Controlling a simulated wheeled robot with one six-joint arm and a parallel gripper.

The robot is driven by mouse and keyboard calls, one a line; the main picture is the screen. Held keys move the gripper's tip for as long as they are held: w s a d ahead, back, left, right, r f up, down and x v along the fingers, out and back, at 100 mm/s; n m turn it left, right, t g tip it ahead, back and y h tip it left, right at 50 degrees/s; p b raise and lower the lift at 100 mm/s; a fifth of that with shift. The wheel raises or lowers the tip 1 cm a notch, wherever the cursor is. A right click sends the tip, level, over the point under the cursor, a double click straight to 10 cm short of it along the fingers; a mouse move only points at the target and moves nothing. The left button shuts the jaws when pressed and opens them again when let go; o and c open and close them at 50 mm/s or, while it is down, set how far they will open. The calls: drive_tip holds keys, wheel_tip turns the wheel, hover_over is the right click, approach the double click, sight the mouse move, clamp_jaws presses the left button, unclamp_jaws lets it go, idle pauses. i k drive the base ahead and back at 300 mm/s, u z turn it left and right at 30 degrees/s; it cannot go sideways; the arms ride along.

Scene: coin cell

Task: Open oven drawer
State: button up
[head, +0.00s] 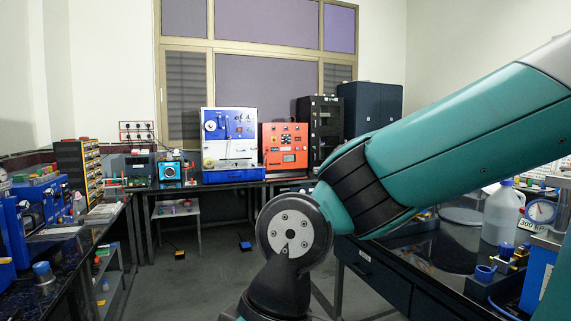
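An orange-red boxy unit (285,148) with buttons on its upper panel and a small display stands on the back bench. It may be the oven, but I cannot tell for sure. To its right stands a tall black cabinet unit (320,130) with a dark front, partly hidden by my arm. To its left is a white and blue machine (229,143) with a blue base. No drawer is seen pulled out on any of these. My teal arm crosses the right half of the head view. My gripper is out of the picture.
A left bench (68,243) carries blue instruments. The right bench (440,252) holds a white jug (502,212), a round dial (541,211) and small blue parts. A low stool (176,211) stands by the back bench. The grey floor (205,272) between the benches is mostly open.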

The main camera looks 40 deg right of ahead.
sight(276, 161)
drive_tip(key=z, duration=0.85)
drive_tip(key=i, duration=6.95)
drive_tip(key=z, duration=3.05)
drive_tip(key=i, duration=0.65)
drive_tip(key=u, duration=0.1)
